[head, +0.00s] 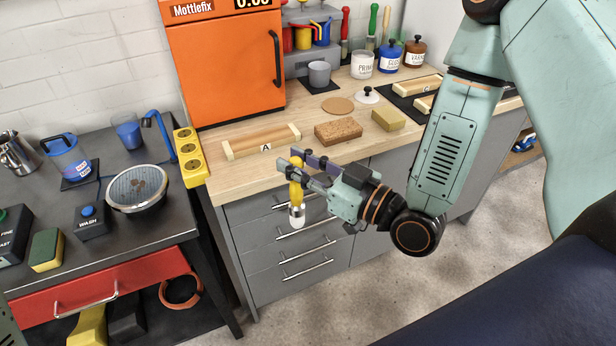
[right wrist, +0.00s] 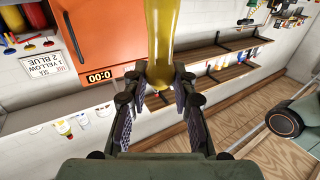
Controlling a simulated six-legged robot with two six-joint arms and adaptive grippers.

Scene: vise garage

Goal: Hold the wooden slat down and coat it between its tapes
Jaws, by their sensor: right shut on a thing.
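A wooden slat (head: 262,141) with a pale tape at each end lies on the light wooden worktop, beside the letter A. Nothing touches it. My right gripper (head: 295,167) is shut on the yellow handle of a brush (head: 296,192), in front of the worktop's front edge and to the right of the slat. The brush hangs with its white tip down, over the grey drawers. In the right wrist view the yellow handle (right wrist: 165,35) stands between the fingers (right wrist: 160,85). My left gripper is not in view.
A brown sponge-like block (head: 338,131) and a yellow block (head: 388,119) lie right of the slat. An orange cabinet (head: 225,65) stands behind it. A yellow socket strip (head: 190,157) lies to the left. More slats (head: 418,86) lie at the right by the letter C.

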